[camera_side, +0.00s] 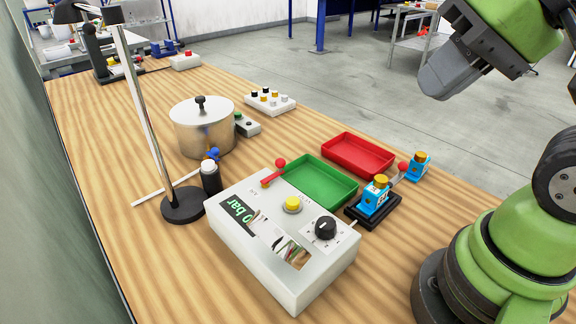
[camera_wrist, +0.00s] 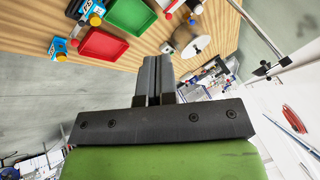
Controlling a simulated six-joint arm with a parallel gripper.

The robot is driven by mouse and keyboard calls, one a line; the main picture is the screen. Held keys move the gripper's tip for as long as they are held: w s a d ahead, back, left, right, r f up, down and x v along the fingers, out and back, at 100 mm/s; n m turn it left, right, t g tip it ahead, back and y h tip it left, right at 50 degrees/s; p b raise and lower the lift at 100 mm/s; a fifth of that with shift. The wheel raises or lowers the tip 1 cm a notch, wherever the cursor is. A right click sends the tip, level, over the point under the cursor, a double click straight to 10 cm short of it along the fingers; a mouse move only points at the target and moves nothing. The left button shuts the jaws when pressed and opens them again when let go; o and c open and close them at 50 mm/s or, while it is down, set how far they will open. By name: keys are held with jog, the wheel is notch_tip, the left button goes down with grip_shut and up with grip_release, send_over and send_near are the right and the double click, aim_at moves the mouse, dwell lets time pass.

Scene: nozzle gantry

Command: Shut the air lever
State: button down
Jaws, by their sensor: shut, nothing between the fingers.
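The air lever (camera_side: 273,172) is a red lever with a round red knob on top of a white control box (camera_side: 292,262). The lever sits at the box's far left corner, and its arm leans up toward the knob. My gripper (camera_side: 437,86) is high at the upper right, well away from the lever, and holds nothing. In the wrist view its two fingers (camera_wrist: 159,78) are together. Small red parts show at the top of the wrist view, but I cannot tell which is the lever.
The box also carries a yellow button (camera_side: 292,204) and a black dial (camera_side: 325,229). A green tray (camera_side: 318,183), a red tray (camera_side: 357,156) and a blue block (camera_side: 376,197) on a black base stand nearby. A lamp stand (camera_side: 183,206) and metal pot (camera_side: 202,130) are left of the trays.

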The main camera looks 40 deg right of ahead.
jog(key=w+d+f+n+t+y, duration=0.1)
jog(key=w+d+f+n+y, duration=0.2)
jog(key=f+n, duration=0.3)
jog(key=w+d+f+n+t+y, duration=0.1)
jog(key=f+n, duration=0.6)
jog(key=n, duration=0.9)
jog(key=w+d+f+n+y, duration=0.4)
jog(key=w+f+n+y, duration=0.2)
jog(key=n, duration=0.5)
jog(key=shift+d+f+t+y, duration=0.35)
jog(key=shift+f+t+y, duration=0.05)
jog(key=shift+y, duration=0.4)
jog(key=shift+w, duration=0.1)
jog(key=w+d+x, duration=0.1)
jog(key=w+x, duration=0.1)
jog(key=x, duration=1.1)
jog(key=shift+d+f, duration=0.2)
jog(key=shift+d, duration=0.15)
